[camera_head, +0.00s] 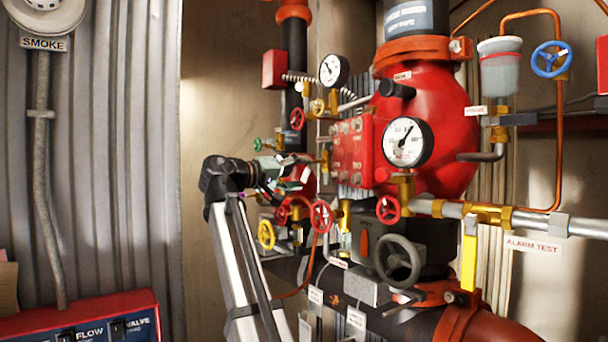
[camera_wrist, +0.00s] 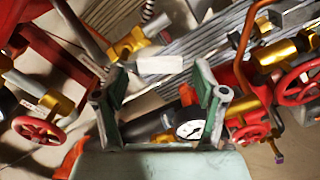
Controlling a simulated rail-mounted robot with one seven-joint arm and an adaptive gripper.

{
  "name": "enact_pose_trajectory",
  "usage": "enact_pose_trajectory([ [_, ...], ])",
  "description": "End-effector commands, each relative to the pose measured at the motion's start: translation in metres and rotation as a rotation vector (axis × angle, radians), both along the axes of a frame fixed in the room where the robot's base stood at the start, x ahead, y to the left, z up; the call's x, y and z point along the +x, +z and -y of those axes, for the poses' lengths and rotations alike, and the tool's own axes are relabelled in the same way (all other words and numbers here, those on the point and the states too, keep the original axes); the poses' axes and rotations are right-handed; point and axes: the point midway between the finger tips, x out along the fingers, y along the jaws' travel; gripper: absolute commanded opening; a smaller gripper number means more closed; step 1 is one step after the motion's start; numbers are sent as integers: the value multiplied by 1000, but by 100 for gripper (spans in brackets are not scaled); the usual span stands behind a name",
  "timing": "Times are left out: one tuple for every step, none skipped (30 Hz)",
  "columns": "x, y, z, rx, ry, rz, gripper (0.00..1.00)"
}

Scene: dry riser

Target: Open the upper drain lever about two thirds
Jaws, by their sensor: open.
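My gripper (camera_head: 303,172) reaches in from the left, in front of the red valve body (camera_head: 430,105) and its small pipework. In the wrist view my gripper (camera_wrist: 160,82) is open, its two green-padded fingers apart with nothing held between them. A blank white tag (camera_wrist: 160,65) and a brass fitting (camera_wrist: 128,45) show beyond the fingertips. I cannot tell which part is the upper drain lever; the fingers and crowded pipes hide part of that area. A yellow lever (camera_head: 469,262) hangs down at the lower right, under the horizontal pipe, well apart from my gripper.
A large gauge (camera_head: 407,142) and a grey handwheel (camera_head: 398,262) are to the right. A small gauge (camera_wrist: 188,128) shows low between the fingers. The left corrugated wall (camera_head: 110,140) has free room before it.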

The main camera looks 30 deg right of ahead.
Motion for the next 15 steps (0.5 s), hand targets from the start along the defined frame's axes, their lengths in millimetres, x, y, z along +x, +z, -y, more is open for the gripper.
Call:
enact_pose_trajectory([
  [-1,0,-9,-1,3,0,71],
  [-2,0,-15,0,4,1,71],
  [-3,0,-23,1,4,0,71],
  [-4,0,-28,0,4,0,71],
  [-5,0,-34,0,4,0,71],
  [-7,0,-42,0,4,0,71],
  [-8,0,-48,0,4,0,71],
  [-8,0,-54,0,4,0,71],
  [-9,0,-61,0,4,0,71],
  [-10,0,-66,-1,3,0,71],
  [-11,0,-71,-1,3,0,71],
  [-12,0,-77,1,3,0,71],
  [-13,0,-81,0,4,0,71],
  [-13,0,-85,-1,3,0,71],
  [-14,0,-89,0,2,0,71],
])
